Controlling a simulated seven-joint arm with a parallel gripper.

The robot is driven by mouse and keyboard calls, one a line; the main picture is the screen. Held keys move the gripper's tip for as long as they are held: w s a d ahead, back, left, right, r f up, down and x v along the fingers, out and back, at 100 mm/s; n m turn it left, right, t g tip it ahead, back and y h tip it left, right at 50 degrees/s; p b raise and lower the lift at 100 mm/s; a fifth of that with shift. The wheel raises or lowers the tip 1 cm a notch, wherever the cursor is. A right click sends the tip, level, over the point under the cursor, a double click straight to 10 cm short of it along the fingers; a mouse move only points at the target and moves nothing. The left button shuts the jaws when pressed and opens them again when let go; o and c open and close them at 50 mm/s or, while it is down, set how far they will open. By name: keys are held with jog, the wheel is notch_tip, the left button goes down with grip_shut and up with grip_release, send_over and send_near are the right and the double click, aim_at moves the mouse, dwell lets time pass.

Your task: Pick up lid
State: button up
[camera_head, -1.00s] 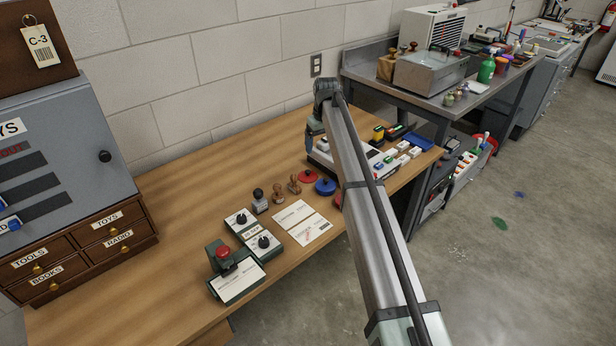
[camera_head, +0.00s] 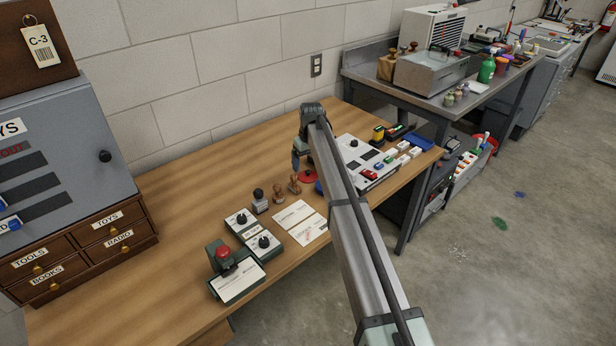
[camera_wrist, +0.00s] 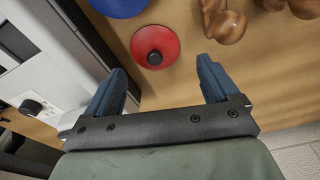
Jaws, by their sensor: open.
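A round red lid (camera_head: 306,178) with a dark knob lies on the wooden desk. It also shows in the wrist view (camera_wrist: 156,46), just beyond my fingertips. A similar blue lid (camera_head: 319,188) lies close beside it and is partly hidden by my arm. It shows at the top edge of the wrist view (camera_wrist: 118,5), cut off. My gripper (camera_head: 298,163) hangs close to the red lid. In the wrist view, my gripper (camera_wrist: 161,68) has its two blue fingers spread apart with nothing between them. I cannot tell its exact height above the desk.
Wooden-handled stamps (camera_head: 279,194) stand left of the lids. A white control panel (camera_head: 366,160) sits right, partly behind my arm. Cards (camera_head: 293,214) and two knob boxes (camera_head: 264,243) lie nearer the front. The desk (camera_head: 215,185) is clear toward the wall.

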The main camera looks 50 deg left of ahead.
aim_at(308, 171)
jog(key=shift+w+a+f, duration=0.1)
jog(key=shift+w+f, duration=0.1)
jog(key=shift+f, duration=1.1)
jog(key=shift+w+a+f, duration=0.1)
jog(key=shift+w+f, duration=0.1)
jog(key=shift+f, duration=1.05)
jog(key=shift+c, duration=0.4)
jog(key=c, duration=1.2)
